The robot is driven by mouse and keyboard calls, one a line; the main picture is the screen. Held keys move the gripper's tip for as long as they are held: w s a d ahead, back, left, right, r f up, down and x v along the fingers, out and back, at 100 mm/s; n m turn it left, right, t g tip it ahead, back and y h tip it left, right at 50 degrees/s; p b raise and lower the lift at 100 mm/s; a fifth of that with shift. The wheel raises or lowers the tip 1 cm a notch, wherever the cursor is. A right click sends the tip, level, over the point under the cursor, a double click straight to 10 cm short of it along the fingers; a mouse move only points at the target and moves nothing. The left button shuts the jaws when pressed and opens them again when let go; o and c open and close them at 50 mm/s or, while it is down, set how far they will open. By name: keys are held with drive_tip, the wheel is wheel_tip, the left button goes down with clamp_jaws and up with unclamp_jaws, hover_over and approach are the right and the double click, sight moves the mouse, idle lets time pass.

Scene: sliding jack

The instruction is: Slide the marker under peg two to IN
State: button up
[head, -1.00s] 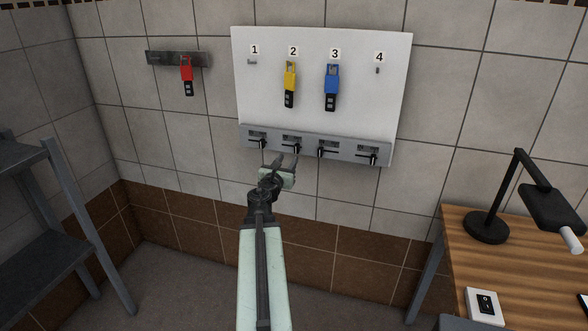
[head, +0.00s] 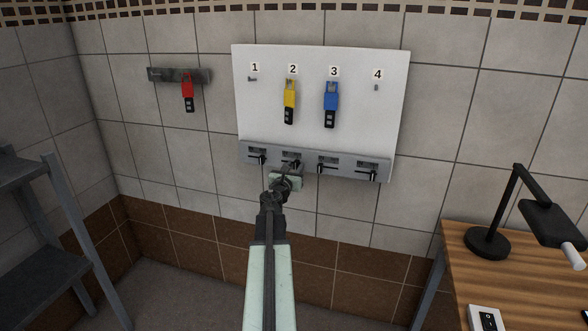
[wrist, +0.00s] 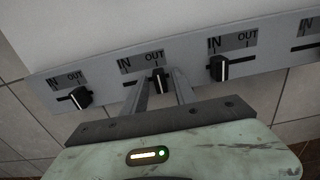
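The marker under peg two is a small black slider with a white line. In the wrist view the marker (wrist: 158,81) sits at the right, OUT end of its slot. My gripper (wrist: 162,72) is open, with one finger on each side of this marker. The left finger looks close to it; I cannot tell whether they touch.
Marker one (wrist: 82,98) is at OUT and marker three (wrist: 219,69) at IN, close on either side. A desk (head: 510,275) with a lamp (head: 488,242) stands right.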

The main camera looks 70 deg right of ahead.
clamp_jaws()
idle(1.2)
